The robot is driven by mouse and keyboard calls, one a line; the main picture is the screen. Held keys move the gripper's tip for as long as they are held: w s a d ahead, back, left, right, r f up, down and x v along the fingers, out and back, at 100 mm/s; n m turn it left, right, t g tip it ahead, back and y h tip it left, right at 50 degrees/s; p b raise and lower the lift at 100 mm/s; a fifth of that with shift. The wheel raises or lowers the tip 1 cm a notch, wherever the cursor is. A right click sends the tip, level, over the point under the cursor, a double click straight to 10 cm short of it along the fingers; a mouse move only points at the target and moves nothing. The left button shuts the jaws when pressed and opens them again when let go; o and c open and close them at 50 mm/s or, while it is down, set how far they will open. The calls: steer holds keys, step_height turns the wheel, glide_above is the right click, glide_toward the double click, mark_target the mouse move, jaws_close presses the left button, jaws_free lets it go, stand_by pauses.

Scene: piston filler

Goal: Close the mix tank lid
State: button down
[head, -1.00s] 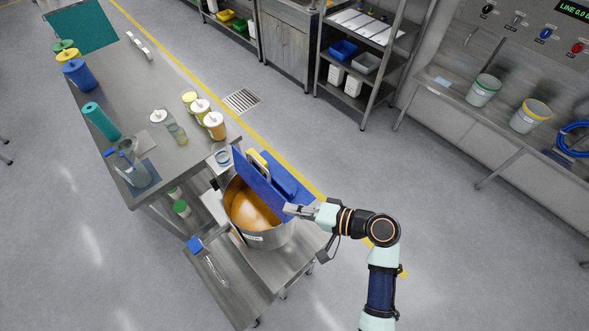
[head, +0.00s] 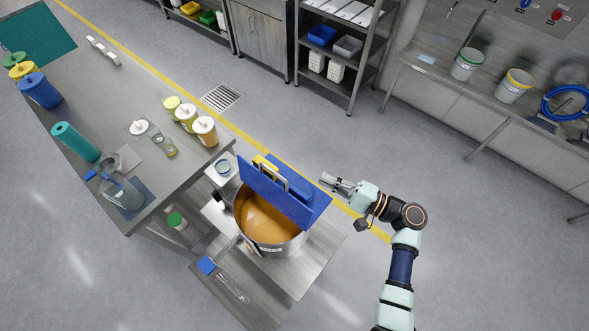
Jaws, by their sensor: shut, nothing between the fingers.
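The mix tank (head: 273,246) is a round steel vessel with orange-brown liquid (head: 268,218) showing inside. Its blue lid (head: 263,187) stands raised and tilted at the tank's back edge, so the tank mouth is open. A metal handle (head: 284,180) and a yellow part (head: 265,164) are on or near the lid's upper edge.
A steel table (head: 150,205) with bottles and jars stands at left. A blue-headed tool (head: 207,265) and a whisk (head: 232,288) lie on the low shelf before the tank. The floor right of the tank is clear. A shelf rack (head: 345,60) is behind.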

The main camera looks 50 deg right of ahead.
mark_target(273, 189)
steer(key=w+a+r+p, duration=0.2)
steer(key=w+a+p, duration=0.2)
steer(key=w, duration=0.5)
steer(key=shift+w+a, duration=0.2)
steer(key=shift+a, duration=0.7)
steer(key=shift+s+r, duration=0.1)
steer(key=shift+r, duration=0.05)
